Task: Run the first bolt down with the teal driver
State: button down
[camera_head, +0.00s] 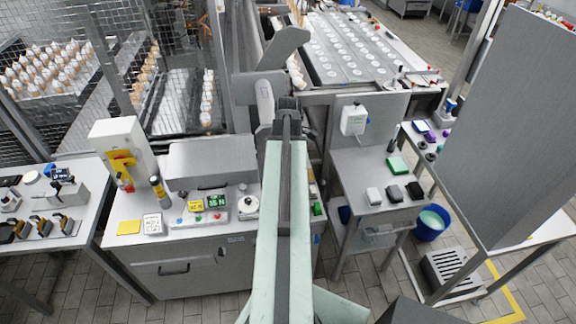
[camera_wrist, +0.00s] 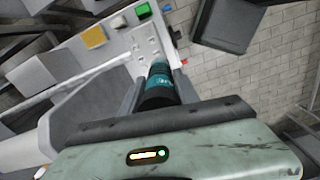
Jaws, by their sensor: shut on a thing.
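The teal driver (camera_wrist: 159,78) is in the wrist view, between the two fingers of my gripper (camera_wrist: 160,80), which is shut on it. Its black lower part is close to the gripper body, and its far end points toward a light plate (camera_wrist: 146,44) with several small round features. I cannot tell which of these is the first bolt, nor whether the driver's tip touches anything. In the head view my arm runs up the middle and hides the spot in front of it; the gripper and driver cannot be made out there.
A green block (camera_wrist: 143,11), a blue one and a red one sit around the plate. The head view shows a bench with a grey housing (camera_head: 212,160), a control panel (camera_head: 204,208) and a yellow pad (camera_head: 129,227). A side table (camera_head: 376,165) and blue bucket (camera_head: 431,223) are at right.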

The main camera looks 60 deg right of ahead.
jog(key=shift+f+b, duration=0.55)
jog(key=shift+f, duration=0.05)
jog(key=shift+a, duration=0.1)
dwell(1.4)
jog(key=shift+r+p, duration=0.35)
dwell(0.6)
notch_tip(320, 180, up, 6)
jog(key=p, duration=0.6)
jog(key=shift+f, duration=0.1)
